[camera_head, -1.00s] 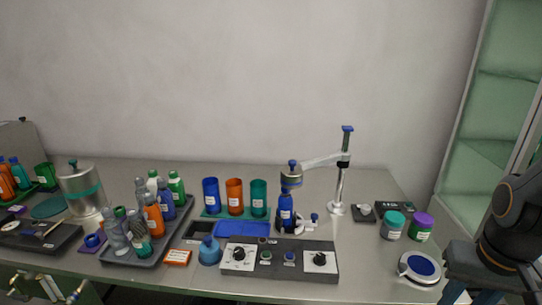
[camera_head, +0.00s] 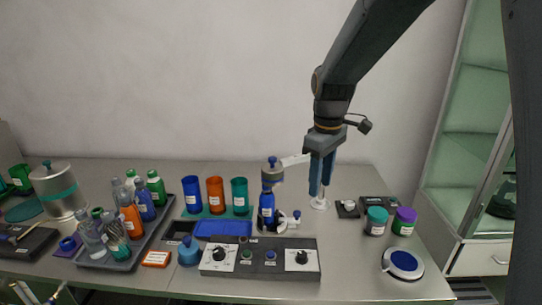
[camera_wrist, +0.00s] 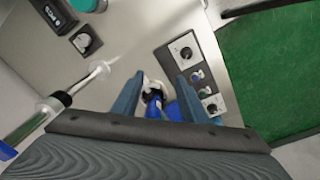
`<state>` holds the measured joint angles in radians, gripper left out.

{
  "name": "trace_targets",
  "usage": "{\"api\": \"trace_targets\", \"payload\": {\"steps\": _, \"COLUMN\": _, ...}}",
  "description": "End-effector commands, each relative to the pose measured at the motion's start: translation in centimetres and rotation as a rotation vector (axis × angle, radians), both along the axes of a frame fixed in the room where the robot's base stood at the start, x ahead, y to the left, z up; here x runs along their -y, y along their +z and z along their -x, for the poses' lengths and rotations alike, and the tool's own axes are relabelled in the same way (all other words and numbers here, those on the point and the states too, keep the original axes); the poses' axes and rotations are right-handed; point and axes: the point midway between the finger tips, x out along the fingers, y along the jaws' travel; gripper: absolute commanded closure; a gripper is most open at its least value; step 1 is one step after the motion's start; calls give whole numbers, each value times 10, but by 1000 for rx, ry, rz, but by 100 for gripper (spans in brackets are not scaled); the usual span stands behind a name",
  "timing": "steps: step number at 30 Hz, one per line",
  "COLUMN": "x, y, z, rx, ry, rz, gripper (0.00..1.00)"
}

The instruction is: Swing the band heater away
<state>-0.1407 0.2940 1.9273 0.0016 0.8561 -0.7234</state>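The band heater (camera_head: 272,176) is a grey cylinder with a blue knob on top. It hangs over a blue bottle (camera_head: 267,205) at the end of a white swing arm (camera_head: 293,160). The post stands on a round white base (camera_head: 320,204), and its upper part is hidden behind my gripper in the head view. My gripper (camera_head: 320,188) points down, right of the heater, its fingers apart and empty. In the wrist view the open fingers (camera_wrist: 160,78) frame blue parts, and the chrome post (camera_wrist: 80,85) is left of them. I cannot make out the heater there.
A control panel (camera_head: 260,260) lies in front of the bottle. Blue, orange and teal cups (camera_head: 215,195) stand to the left, with a grey bottle tray (camera_head: 125,262) beyond. Teal and purple-lidded jars (camera_head: 376,222) and a round blue-topped device (camera_head: 403,263) are at right.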

Motion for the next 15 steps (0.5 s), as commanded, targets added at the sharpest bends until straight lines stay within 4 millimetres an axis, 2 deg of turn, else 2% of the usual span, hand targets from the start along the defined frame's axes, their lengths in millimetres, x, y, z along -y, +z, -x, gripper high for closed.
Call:
{"api": "trace_targets", "payload": {"steps": 1, "x": -16, "y": 9, "z": -25, "rx": -3, "ry": 112, "rz": 6, "gripper": 60}}
{"api": "trace_targets", "payload": {"steps": 3, "x": -37, "y": 25, "z": -53, "rx": -12, "ry": 282, "rz": 15, "gripper": 60}}
{"api": "trace_targets", "payload": {"steps": 6, "x": -66, "y": 45, "z": -84, "rx": -26, "ry": 508, "rz": 26, "gripper": 60}}
{"api": "trace_targets", "payload": {"steps": 9, "x": -90, "y": 62, "z": -106, "rx": -38, "ry": 699, "rz": 34, "gripper": 60}}
{"api": "trace_targets", "payload": {"steps": 15, "x": -120, "y": 84, "z": -127, "rx": -51, "ry": 934, "rz": 39, "gripper": 60}}
